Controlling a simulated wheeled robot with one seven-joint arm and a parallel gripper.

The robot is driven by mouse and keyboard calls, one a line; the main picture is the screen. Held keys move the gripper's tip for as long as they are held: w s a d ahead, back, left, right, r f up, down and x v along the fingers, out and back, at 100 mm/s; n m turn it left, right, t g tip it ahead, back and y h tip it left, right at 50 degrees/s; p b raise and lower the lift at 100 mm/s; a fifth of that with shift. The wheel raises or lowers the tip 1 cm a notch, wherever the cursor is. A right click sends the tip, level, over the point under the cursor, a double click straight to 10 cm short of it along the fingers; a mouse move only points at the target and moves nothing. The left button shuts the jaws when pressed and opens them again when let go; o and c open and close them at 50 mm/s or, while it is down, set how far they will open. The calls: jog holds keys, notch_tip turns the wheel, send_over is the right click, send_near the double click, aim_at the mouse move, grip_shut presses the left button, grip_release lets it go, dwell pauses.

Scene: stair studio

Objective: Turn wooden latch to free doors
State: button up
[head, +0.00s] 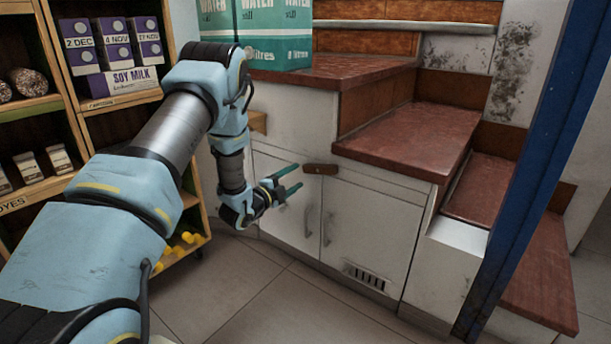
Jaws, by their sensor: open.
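The wooden latch (320,169) is a short brown bar at the top of the seam between two white cabinet doors. It lies about level across both doors. The left door (275,200) and the right door (372,235) look closed, each with a vertical handle near the seam. My gripper (294,178) is open, its teal fingers pointing right toward the latch. The fingertips appear just left of the latch; I cannot tell how far they are from the door face. Nothing is between the fingers.
Red-brown stair treads (415,135) rise above and right of the cabinet. Teal water boxes (275,30) stand on the top surface. A wooden shelf unit (95,105) with goods is at left. A blue post (530,160) stands at right. The tiled floor (285,305) in front is clear.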

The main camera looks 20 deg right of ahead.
aim_at(307, 170)
jog(key=b+x, duration=0.1)
jog(key=x, duration=0.5)
grip_shut()
dwell(0.5)
